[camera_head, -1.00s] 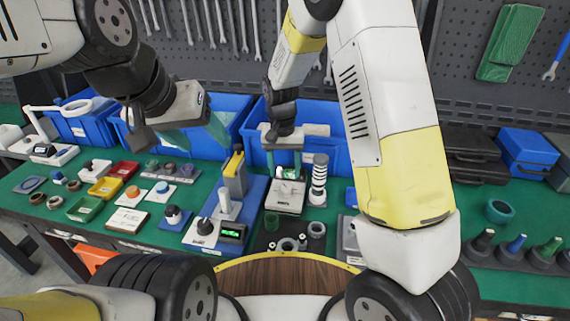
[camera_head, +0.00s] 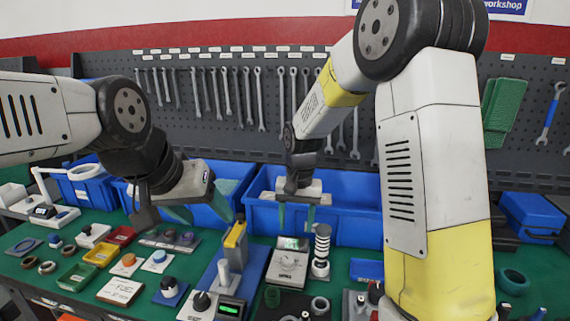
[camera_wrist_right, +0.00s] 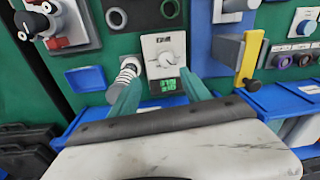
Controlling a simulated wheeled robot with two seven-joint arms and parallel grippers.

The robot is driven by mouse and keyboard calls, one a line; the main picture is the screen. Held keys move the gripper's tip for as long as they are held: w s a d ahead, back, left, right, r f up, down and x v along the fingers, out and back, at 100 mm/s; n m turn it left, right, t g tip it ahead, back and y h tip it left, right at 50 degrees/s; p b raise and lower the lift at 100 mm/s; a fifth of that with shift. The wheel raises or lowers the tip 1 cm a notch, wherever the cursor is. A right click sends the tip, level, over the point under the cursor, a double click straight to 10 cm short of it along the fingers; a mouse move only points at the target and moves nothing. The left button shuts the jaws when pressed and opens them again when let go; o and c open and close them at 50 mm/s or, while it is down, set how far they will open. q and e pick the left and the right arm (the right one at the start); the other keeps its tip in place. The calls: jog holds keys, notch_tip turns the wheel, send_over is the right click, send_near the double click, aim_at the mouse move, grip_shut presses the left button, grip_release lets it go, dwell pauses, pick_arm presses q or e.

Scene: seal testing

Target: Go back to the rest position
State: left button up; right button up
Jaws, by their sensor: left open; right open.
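My left gripper (camera_head: 206,214) is open and empty, held above the back of the bench in front of a blue bin. My right gripper (camera_head: 296,216) is open, its teal fingers pointing down above the white device with a dial (camera_head: 289,262). In the right wrist view the fingers (camera_wrist_right: 163,98) are spread, with nothing between them but the device (camera_wrist_right: 166,54) and its green display beyond. A black-and-white ringed post (camera_head: 321,250) stands beside the device, apart from the gripper in the head view.
Blue bins (camera_head: 345,217) line the back of the green bench. A blue fixture with a yellow-topped block (camera_head: 235,238) stands left of the device. Small coloured trays (camera_head: 100,254) and parts sit at left. Wrenches hang on the pegboard (camera_head: 240,98). My right arm covers the right middle.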

jog(key=s+d+r+t+y, duration=0.1)
jog(key=s+d+r+t, duration=0.1)
jog(key=s+d+r, duration=0.3)
jog(key=s+d+r+n+t+y, duration=0.1)
jog(key=s+d+r+t, duration=0.2)
jog(key=s+d+r, duration=0.3)
jog(key=s+r, duration=0.5)
jog(key=s, duration=0.3)
jog(key=shift+r+n+t, duration=0.25)
jog(key=shift+n+t, duration=0.05)
